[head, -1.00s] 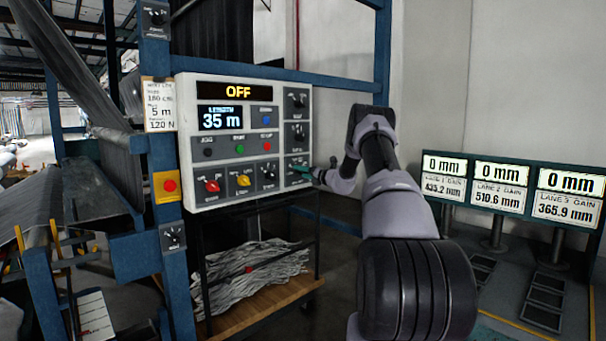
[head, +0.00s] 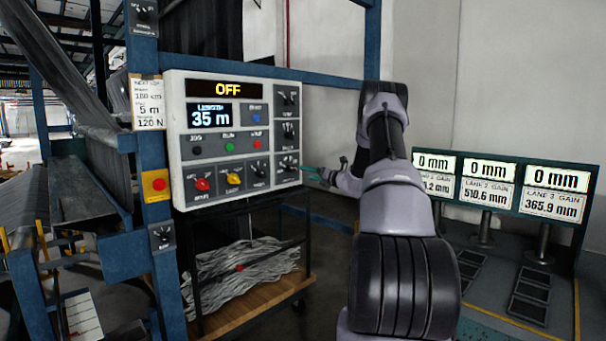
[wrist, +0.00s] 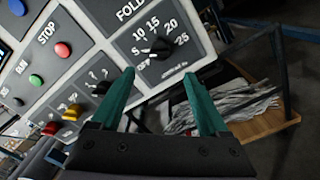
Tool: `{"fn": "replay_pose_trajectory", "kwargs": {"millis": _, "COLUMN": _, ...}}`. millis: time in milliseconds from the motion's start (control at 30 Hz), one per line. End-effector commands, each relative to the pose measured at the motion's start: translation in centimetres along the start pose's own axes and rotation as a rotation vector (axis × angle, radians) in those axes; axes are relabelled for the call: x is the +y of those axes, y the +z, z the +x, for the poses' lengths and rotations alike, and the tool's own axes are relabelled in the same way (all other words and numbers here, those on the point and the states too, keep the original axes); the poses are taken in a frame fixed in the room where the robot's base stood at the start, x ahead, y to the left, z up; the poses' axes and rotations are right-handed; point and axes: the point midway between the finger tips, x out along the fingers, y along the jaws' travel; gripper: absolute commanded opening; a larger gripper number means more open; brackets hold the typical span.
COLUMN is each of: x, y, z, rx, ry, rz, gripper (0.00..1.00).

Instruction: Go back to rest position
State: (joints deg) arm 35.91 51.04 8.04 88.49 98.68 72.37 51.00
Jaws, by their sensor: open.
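My gripper (head: 314,173) is just to the right of the lower right corner of the white control panel (head: 215,178). Its green fingers stand apart with nothing between them, as the wrist view also shows (wrist: 160,95). In the wrist view the fold dial (wrist: 160,47) lies beyond the fingertips, apart from them, and its pointer's exact setting is hard to read. The panel display (head: 226,90) reads OFF, and the length screen (head: 210,116) reads 35 m. My arm stretches forward from the lower right of the head view.
A cart (head: 262,308) with a wooden shelf holding grey crumpled material stands below the panel. A blue frame (head: 160,222) stands at the left. Three lane readouts (head: 490,172) showing 0 mm stand at the right. A pale wall is behind my arm.

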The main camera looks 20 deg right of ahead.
Motion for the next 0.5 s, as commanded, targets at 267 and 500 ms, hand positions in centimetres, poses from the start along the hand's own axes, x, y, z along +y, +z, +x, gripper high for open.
{"fn": "replay_pose_trajectory", "kwargs": {"millis": 267, "x": -0.02, "y": -0.03, "z": -0.68, "rx": 0.0, "ry": 0.0, "rz": 0.0, "gripper": 0.78}}
{"fn": "replay_pose_trajectory", "kwargs": {"millis": 500, "x": -0.01, "y": -0.03, "z": -0.64, "rx": 0.0, "ry": 0.0, "rz": 0.0, "gripper": 0.78}}
